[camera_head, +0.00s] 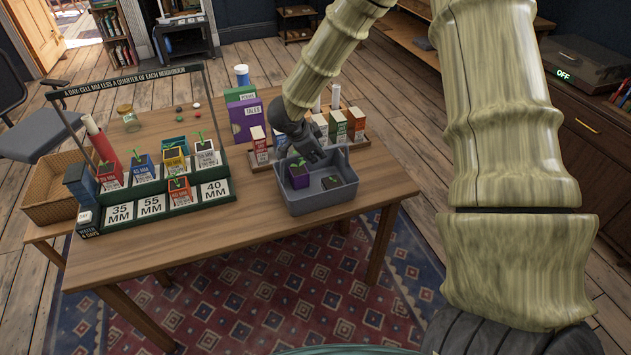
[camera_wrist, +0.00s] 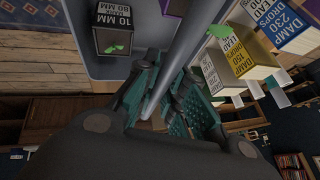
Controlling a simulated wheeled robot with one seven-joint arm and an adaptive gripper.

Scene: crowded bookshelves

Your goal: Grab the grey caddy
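The grey caddy (camera_head: 322,202) sits on the front right part of the wooden table, with small seedling pots inside it. One is a purple pot (camera_head: 298,176); another is a dark pot marked 10 MM, 80 MM (camera_wrist: 117,32). My gripper (camera_head: 312,153) is at the caddy's handle, from above. In the wrist view the grey handle bar (camera_wrist: 190,42) runs between the teal finger pads (camera_wrist: 163,105). The fingers look spread, with a gap beside the bar. The head view hides part of the handle behind my gripper.
A row of labelled seed boxes (camera_head: 337,127) stands close behind the caddy. A green stepped rack (camera_head: 150,190) with pots and number cards is to the left. A purple box (camera_head: 245,119) and a wicker basket (camera_head: 55,190) are further off. The table's front middle is clear.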

